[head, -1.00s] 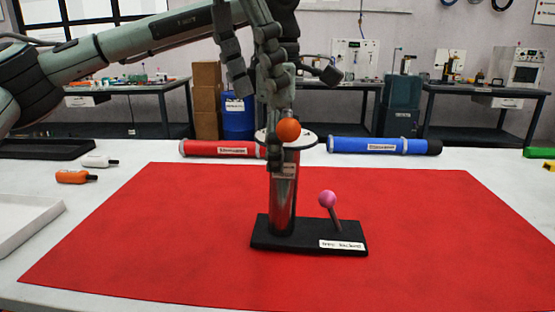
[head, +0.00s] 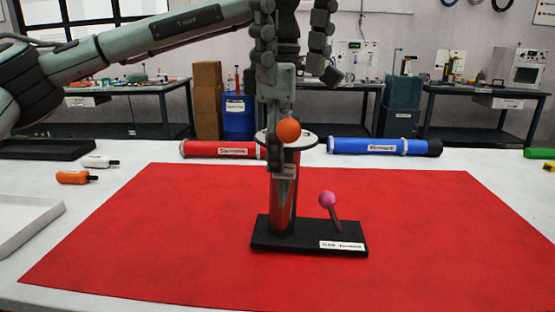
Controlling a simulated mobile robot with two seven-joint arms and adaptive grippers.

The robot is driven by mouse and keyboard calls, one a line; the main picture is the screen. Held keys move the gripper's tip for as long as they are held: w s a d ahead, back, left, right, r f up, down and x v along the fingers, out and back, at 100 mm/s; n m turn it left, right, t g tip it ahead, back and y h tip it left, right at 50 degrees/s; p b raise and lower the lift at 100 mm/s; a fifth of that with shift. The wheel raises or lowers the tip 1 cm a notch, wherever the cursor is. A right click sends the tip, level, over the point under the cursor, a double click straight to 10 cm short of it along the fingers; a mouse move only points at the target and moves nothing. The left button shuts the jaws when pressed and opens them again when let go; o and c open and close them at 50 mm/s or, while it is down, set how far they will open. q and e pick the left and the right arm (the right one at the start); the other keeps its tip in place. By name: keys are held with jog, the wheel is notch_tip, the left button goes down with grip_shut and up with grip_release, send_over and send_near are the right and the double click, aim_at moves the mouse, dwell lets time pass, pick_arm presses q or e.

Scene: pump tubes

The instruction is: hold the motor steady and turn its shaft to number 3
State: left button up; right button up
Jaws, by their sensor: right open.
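The motor (head: 285,205) is a shiny metal cylinder standing upright on a black base (head: 290,243) on the red mat. A white disc (head: 310,140) tops it, with an orange ball (head: 288,130) at its front. Numbers on the disc cannot be read. A pink ball on a tilted stick (head: 328,199) rises from the base. My left gripper (head: 275,150) is at the motor's upper left, one finger in front of its side; whether it grips is unclear.
A red tube (head: 215,149) and a blue tube (head: 375,146) lie behind the mat (head: 430,230). White and orange small tools (head: 76,177) and a white tray (head: 22,225) are at left. The mat is bare on both sides of the base.

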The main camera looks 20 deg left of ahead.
aim_at(289, 119)
jog(key=shift+d+n, duration=0.1)
jog(key=shift+n, duration=0.4)
jog(key=shift+f, duration=0.3)
jog(key=f, duration=0.3)
jog(key=w+f, duration=0.1)
jog(key=f, duration=0.2)
jog(key=a+f, duration=0.1)
jog(key=f, duration=0.2)
jog(key=shift+w, duration=0.2)
jog(key=shift+c, duration=0.5)
grip_shut()
